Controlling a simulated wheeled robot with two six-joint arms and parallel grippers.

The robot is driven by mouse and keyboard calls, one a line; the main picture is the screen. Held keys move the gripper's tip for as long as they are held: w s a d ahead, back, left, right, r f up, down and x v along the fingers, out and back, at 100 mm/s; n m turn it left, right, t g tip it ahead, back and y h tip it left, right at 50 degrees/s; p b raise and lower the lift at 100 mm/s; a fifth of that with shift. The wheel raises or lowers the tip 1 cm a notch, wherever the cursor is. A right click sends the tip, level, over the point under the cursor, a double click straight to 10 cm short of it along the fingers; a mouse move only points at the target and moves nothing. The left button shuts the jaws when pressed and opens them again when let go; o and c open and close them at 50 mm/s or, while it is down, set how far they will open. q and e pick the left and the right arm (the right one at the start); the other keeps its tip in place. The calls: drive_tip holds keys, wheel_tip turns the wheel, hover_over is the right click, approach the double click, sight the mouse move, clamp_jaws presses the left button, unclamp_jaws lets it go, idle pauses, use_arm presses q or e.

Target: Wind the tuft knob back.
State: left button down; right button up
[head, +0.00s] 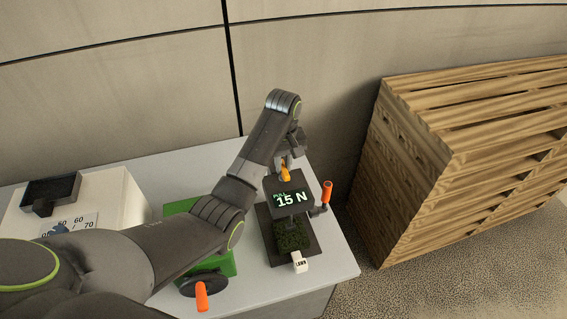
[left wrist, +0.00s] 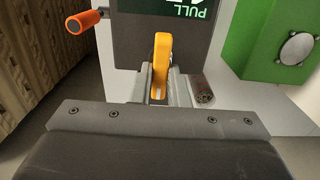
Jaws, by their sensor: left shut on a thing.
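A dark tuft tester (head: 292,203) stands on the grey table, its screen reading "PULL 15 N". A yellow-orange knob (head: 285,174) sits at its far side; it also shows upright in the left wrist view (left wrist: 161,62). My left gripper (head: 289,160) reaches it from behind, and its jaws (left wrist: 160,92) are shut on the knob. The gripper hides part of the knob's base. An orange crank handle (head: 326,191) stands at the tester's right side and shows at the upper left of the left wrist view (left wrist: 82,21). Green turf (head: 291,236) lies under the screen. My right gripper is out of view.
A green machine (head: 221,263) with an orange-handled wheel (head: 201,297) is to the left, partly behind my arm. Stacked wooden pallets (head: 430,170) stand right of the table.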

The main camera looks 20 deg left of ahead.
use_arm(q)
drive_tip(key=shift+w+r, duration=0.1)
idle(0.4)
drive_tip(key=c, duration=1.4)
unclamp_jaws()
